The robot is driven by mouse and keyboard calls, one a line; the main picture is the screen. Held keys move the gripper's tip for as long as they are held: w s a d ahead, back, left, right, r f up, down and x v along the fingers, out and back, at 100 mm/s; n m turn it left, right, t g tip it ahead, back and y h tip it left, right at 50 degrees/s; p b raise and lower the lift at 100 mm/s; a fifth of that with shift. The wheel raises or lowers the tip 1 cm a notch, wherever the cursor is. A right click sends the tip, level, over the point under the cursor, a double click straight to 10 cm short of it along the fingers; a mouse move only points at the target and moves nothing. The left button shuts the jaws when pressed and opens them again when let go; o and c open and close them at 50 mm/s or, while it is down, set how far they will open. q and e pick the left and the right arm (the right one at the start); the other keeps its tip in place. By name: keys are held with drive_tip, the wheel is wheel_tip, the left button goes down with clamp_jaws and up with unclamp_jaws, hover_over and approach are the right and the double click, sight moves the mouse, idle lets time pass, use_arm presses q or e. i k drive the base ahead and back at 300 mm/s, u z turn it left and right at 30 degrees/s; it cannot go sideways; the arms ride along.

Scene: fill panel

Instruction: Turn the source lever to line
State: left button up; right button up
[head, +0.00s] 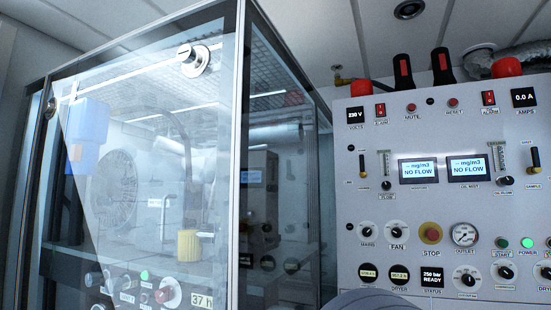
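The fill panel (420,219) stands at the right, a pale upright face of gauges, knobs and lamps. Two small levers with black handles show on it. One lever (363,166) is near the panel's left edge, its black handle upright over a brass-coloured lower part. The other lever (535,158) is near the right edge, also roughly upright, and its label seems to read SAMPLE. The small lettering around the left lever is too blurred to read, so I cannot tell for sure that it is the source lever or its setting. Neither of my grippers is in view.
A glass-walled cabinet (243,150) fills the left side, close to the panel's left edge. A red stop button (431,234), a fan knob (397,232) and a round gauge (464,235) sit below two displays reading NO FLOW. Two black-and-red upright parts (403,72) rise at the panel's top.

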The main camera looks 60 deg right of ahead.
sight(363, 173)
drive_tip(key=u, duration=0.35)
drive_tip(key=k, duration=0.45)
drive_tip(key=z, duration=1.35)
